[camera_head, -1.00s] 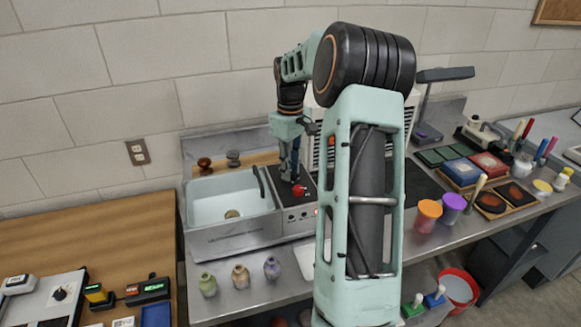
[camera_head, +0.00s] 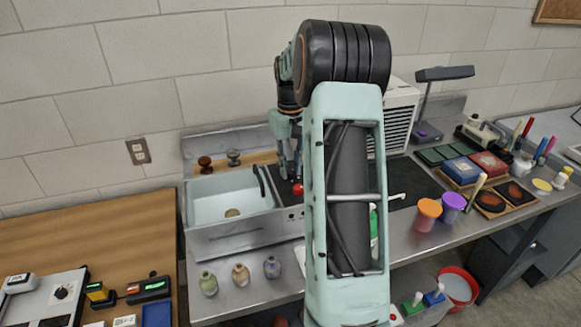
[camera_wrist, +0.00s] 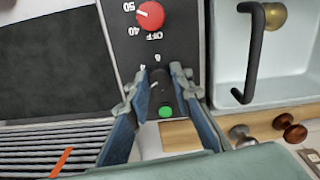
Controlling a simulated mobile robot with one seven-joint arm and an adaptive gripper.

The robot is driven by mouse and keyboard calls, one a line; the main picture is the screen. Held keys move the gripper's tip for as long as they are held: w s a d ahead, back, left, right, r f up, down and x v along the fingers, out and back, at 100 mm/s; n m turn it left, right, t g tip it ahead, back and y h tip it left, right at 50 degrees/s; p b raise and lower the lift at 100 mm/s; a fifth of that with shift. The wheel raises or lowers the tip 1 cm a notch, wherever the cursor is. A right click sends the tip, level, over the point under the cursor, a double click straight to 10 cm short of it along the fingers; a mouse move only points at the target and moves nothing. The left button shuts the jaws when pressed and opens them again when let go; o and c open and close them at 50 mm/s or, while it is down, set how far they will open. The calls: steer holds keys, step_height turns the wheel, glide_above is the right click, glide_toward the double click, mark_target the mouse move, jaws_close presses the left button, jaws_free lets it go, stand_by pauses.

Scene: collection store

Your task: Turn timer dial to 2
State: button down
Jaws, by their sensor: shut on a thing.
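In the wrist view a small black dial (camera_wrist: 158,86) sits on a dark control panel (camera_wrist: 120,48), between a red knob and a green button. Printed digits beside the dial are partly visible, including what looks like a 6 above it. My gripper (camera_wrist: 159,82) has one finger on each side of the dial and is shut on it. The fingers hide part of the dial and its markings, so its setting is not readable. In the head view my gripper (camera_head: 289,172) points down at the panel, and the dial is hidden there.
The red knob (camera_wrist: 150,16), marked OFF, 40 and 50, is close to the fingers. The green button (camera_wrist: 166,112) is below the dial. A sink (camera_head: 232,199) with a black tap adjoins the panel. Several small vases (camera_head: 241,275) stand in front.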

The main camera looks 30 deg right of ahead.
mark_target(290, 171)
steer(key=c, duration=1.7)
jaws_free()
steer(key=shift+r, duration=0.1)
step_height(290, 171, up, 12)
steer(key=shift+f, duration=0.1)
